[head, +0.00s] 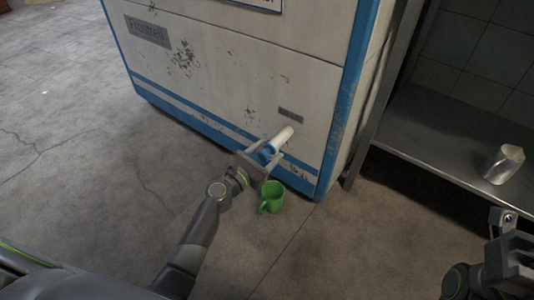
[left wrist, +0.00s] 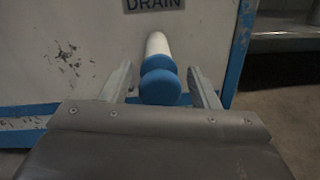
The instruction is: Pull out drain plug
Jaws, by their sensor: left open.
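The blue drain plug (head: 267,151) sits on the end of a white drain pipe (head: 284,138) that sticks out low from the machine's front. In the left wrist view the plug (left wrist: 160,86) has a rounded blue end, with the white pipe (left wrist: 157,46) behind it under a DRAIN label. My left gripper (head: 264,156) is open, with one finger on each side of the plug. In the left wrist view, gaps show between the plug and both fingers (left wrist: 162,82). My right arm's end (head: 507,262) is at the lower right; its finger opening is not clear.
A green mug (head: 271,197) stands on the floor just below the plug and beside my left gripper. The large white and blue machine (head: 235,75) blocks the way ahead. The floor at left is clear.

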